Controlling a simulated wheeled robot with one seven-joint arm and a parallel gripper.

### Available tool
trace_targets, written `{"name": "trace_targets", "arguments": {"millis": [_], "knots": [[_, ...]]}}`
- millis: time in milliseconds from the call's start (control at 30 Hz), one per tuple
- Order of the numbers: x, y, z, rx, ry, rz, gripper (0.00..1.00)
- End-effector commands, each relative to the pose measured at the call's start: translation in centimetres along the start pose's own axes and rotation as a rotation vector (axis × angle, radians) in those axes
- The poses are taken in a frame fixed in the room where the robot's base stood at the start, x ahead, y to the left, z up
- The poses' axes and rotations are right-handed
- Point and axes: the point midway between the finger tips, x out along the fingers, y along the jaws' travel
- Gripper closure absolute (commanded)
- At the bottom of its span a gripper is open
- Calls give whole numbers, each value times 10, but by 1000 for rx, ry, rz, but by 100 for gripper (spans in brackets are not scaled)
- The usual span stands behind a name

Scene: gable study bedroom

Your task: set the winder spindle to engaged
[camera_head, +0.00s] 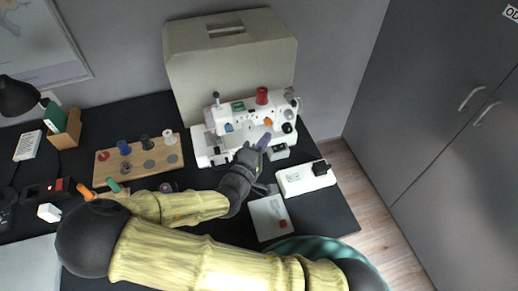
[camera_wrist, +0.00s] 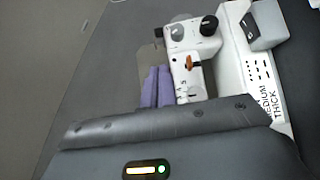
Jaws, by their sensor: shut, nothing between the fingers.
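A white sewing machine (camera_head: 225,147) stands on the black desk, and part of it shows in the wrist view (camera_wrist: 228,62). I cannot surely tell which part is the winder spindle. A small grey part (camera_head: 290,94) sits at the machine's top right. Dark knobs (camera_head: 287,127) are on its right end. The wrist view shows a grey round knob (camera_wrist: 178,32), a black knob (camera_wrist: 208,25) and an orange lever (camera_wrist: 189,62). My gripper (camera_head: 265,139), with purple fingers, is in front of the machine's right part. In the wrist view its fingers (camera_wrist: 157,88) are together and empty.
A beige case (camera_head: 230,55) stands behind the machine. A wooden spool rack (camera_head: 135,165) is to the left. A white box with a black part (camera_head: 305,178) and a white card (camera_head: 270,218) lie to the right and front. Grey cabinets (camera_head: 440,120) stand at the right.

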Motion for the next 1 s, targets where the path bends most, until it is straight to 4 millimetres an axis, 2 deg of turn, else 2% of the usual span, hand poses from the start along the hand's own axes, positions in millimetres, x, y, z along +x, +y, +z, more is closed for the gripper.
{"name": "trace_targets", "arguments": {"millis": [100, 300, 833, 1000], "knots": [[-19, 0, -2, 2, 4, 0, 100], [-30, 0, 0, 0, 1, 0, 100], [-29, -1, 0, 4, -2, -9, 100], [-16, -13, 8, 54, -34, -135, 100]]}}
